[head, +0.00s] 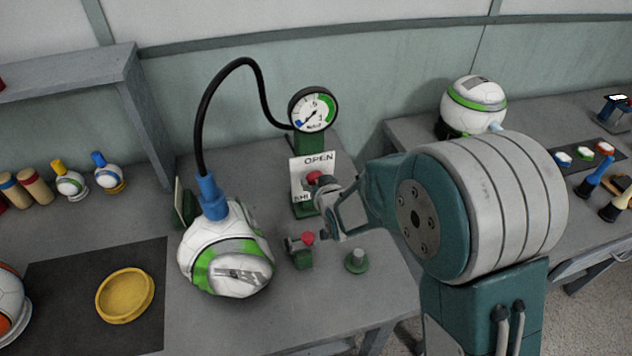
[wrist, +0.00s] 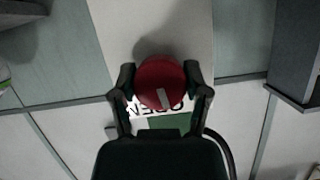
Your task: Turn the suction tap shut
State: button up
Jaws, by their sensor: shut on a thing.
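The suction tap's red round knob (head: 314,177) stands in front of a white plate (head: 299,177) on a green post below the gauge. The plate reads OPEN at its top and a partly hidden word at its lower left. In the wrist view the knob (wrist: 160,83) sits between the two fingers of my gripper (wrist: 160,76), which is shut on it from both sides. A short white mark shows on the knob's face, tilted slightly. In the head view my gripper (head: 325,192) reaches the knob from the right and hides part of the plate.
A dial gauge (head: 313,109) tops the post; a black hose (head: 205,112) runs from it to a white-green ball (head: 226,255). A second red knob (head: 308,238) and a green stub (head: 357,261) stand near my wrist. A yellow dish (head: 125,295) lies on a dark mat.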

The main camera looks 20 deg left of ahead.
jog(key=n+t+h, duration=0.1)
jog(key=n, duration=0.1)
jog(key=shift+n+h, duration=0.3)
jog(key=shift+n, duration=0.1)
jog(key=n+t+h, duration=0.1)
jog(key=n, duration=0.1)
jog(key=shift+n, duration=0.3)
jog(key=n+t+h, duration=0.1)
jog(key=n, duration=0.2)
jog(key=shift+t+h, duration=0.3)
jog(key=shift+t, duration=0.1)
jog(key=shift+n+t, duration=0.8)
jog(key=shift+n, duration=0.9)
jog(key=shift+f, duration=0.1)
jog(key=o, duration=1.1)
jog(key=shift+o, duration=0.2)
jog(key=shift+a, duration=0.2)
jog(key=shift+d, duration=0.15)
